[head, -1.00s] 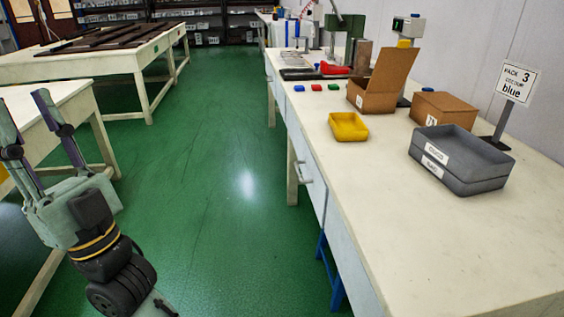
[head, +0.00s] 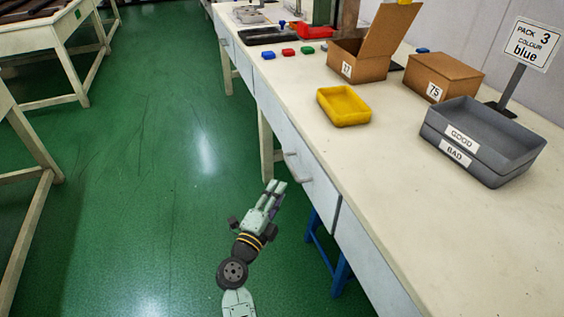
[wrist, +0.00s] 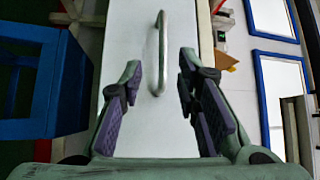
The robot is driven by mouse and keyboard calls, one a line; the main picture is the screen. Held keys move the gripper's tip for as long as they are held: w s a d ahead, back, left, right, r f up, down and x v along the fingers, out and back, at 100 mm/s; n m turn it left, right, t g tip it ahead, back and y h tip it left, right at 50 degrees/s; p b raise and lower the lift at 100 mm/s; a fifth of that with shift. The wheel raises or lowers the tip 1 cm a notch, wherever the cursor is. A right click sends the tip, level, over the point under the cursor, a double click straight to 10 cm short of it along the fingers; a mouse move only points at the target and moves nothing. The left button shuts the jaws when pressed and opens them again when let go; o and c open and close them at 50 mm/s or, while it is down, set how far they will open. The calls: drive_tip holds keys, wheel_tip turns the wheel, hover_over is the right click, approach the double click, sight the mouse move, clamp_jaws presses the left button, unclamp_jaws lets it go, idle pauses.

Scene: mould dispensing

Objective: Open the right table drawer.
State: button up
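The table drawer (head: 320,195) is a pale front panel in the side of the long table at right, and it looks closed. Its bar handle (head: 291,167) is metallic. In the wrist view the drawer front (wrist: 128,45) fills the middle, with the handle (wrist: 162,55) running up and down the picture. My gripper (head: 275,186) is beside the table, its fingers pointing toward the handle. In the wrist view my gripper (wrist: 161,62) is open and empty, one finger on each side of the handle's line, without visible contact.
On the tabletop (head: 395,170) stand a yellow tray (head: 343,105), cardboard boxes (head: 443,78), stacked grey trays (head: 480,140) and a sign (head: 523,45). A blue frame (head: 325,245) is under the table. The green floor (head: 150,190) to the left is clear.

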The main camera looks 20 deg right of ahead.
sight(291, 167)
drive_tip(key=x, duration=1)
drive_tip(key=shift+a+r, duration=0.1)
drive_tip(key=shift+r, duration=0.15)
drive_tip(key=shift+c, duration=0.5)
clamp_jaws()
